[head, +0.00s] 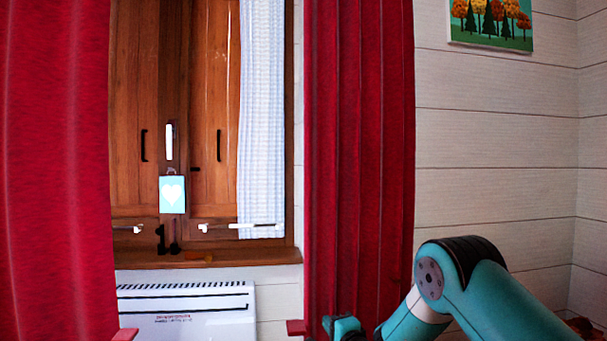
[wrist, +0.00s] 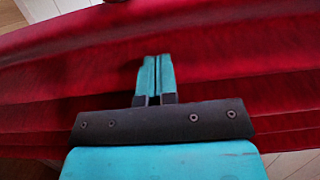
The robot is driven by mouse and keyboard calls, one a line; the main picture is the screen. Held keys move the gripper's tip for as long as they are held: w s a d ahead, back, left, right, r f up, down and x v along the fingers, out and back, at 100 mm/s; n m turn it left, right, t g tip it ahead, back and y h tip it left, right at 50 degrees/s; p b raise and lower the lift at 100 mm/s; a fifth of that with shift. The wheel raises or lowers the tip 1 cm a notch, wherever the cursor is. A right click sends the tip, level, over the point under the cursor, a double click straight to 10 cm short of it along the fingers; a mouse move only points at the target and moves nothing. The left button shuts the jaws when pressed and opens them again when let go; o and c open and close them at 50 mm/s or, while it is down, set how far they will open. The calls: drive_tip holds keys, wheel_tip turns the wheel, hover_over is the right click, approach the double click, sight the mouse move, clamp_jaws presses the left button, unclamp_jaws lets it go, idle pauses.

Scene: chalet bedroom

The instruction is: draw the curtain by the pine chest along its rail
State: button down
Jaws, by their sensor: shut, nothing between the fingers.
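A red curtain (head: 358,150) hangs in long folds at the right of the window in the head view. A second red curtain (head: 55,170) hangs at the left. My gripper (wrist: 155,66) shows in the wrist view with its two teal fingers shut together and empty. Red curtain cloth (wrist: 235,60) fills most of that view, close around the fingertips; I cannot tell whether they touch it. In the head view my arm reaches to the foot of the right curtain. The rail and the pine chest are not in view.
A wooden window (head: 200,100) with a checked white inner curtain (head: 262,120) stands between the red curtains. A wooden sill (head: 210,257) and a white heater (head: 187,310) are below it. The pale plank wall (head: 495,150) at the right carries a tree picture (head: 491,22).

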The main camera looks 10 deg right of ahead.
drive_tip(key=shift+s, duration=0.3)
